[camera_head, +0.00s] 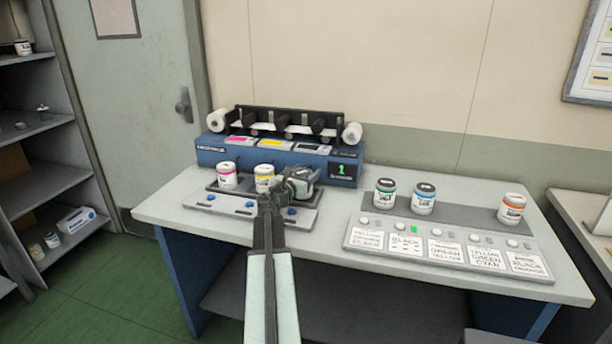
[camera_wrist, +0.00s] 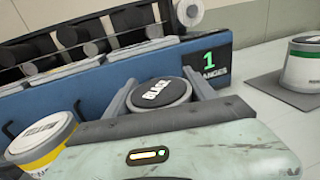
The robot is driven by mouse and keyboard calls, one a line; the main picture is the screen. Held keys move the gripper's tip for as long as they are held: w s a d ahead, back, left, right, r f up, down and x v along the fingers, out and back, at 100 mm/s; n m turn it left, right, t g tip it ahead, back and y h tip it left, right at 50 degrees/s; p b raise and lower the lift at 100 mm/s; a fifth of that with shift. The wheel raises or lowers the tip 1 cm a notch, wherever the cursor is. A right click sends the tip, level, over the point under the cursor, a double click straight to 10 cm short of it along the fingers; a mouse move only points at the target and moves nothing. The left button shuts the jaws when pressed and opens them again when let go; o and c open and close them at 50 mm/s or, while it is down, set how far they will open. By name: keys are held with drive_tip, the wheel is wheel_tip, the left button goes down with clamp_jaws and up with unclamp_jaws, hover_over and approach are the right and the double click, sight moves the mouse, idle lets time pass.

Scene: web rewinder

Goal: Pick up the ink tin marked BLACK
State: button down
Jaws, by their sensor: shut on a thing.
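The ink tin marked BLACK (camera_wrist: 160,92) shows its dark round lid between my two fingers in the wrist view. My gripper (camera_wrist: 163,95) is shut on it. In the head view my gripper (camera_head: 298,185) is at the right end of the tray in front of the blue machine, and it mostly hides the tin. I cannot tell whether the tin is lifted or still touches the tray.
A yellow-labelled tin (camera_head: 264,178) stands close to the left of my gripper, with a magenta-labelled tin (camera_head: 227,175) beyond it. The blue machine (camera_head: 342,171) is right behind. Green (camera_head: 384,193), blue (camera_head: 423,198) and orange (camera_head: 511,208) tins stand on the right.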

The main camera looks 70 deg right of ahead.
wheel_tip(320, 180, up, 9)
drive_tip(key=p, duration=0.8)
drive_tip(key=shift+r, duration=0.2)
drive_tip(key=shift+f, duration=0.1)
